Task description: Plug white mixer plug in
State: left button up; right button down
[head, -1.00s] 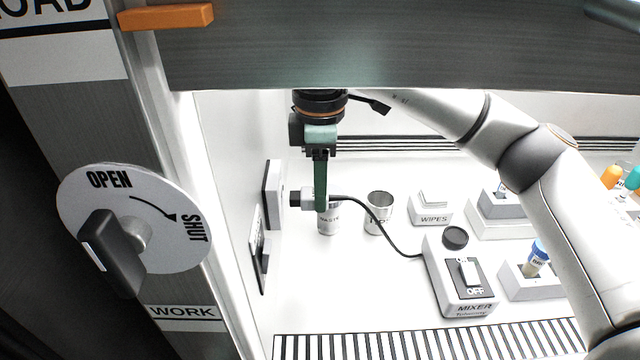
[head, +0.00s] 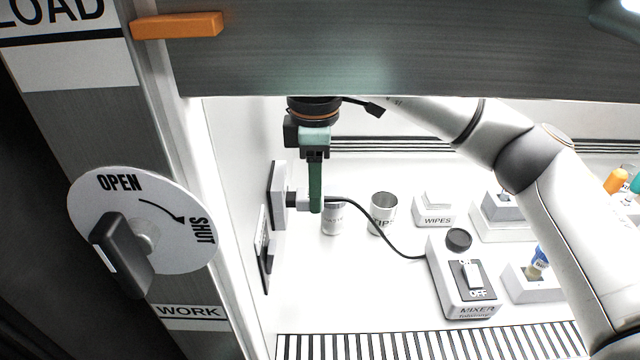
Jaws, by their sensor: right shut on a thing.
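My right gripper (head: 316,205) points down near the left wall of the cabinet. It is shut on the mixer plug (head: 302,198), whose black cord (head: 374,225) runs right to the white mixer (head: 460,285). The mixer's switch reads OFF. The plug's dark front end faces a wall socket plate (head: 278,195) and reaches its face; I cannot tell how deep it sits. The green fingers hide part of the plug. My left gripper is not in view.
A waste cup (head: 334,218) and a tips cup (head: 382,212) stand just right of the gripper. A wipes box (head: 434,211) and tube holders (head: 530,285) are farther right. A second wall panel (head: 264,248) is below the socket. The raised sash (head: 400,55) hangs above.

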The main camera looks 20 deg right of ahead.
aim_at(305, 193)
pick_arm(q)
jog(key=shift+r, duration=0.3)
pick_arm(e)
jog(key=shift+w+a, duration=0.2)
jog(key=shift+a, duration=0.6)
jog(key=c, duration=0.6)
grip_release()
jog(key=shift+o, duration=1.1)
pick_arm(q)
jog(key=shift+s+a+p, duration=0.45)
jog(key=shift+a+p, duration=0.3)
jog(key=shift+p, duration=0.25)
pick_arm(e)
notch_tip(305, 193, up, 13)
jog(key=shift+f, duration=0.2)
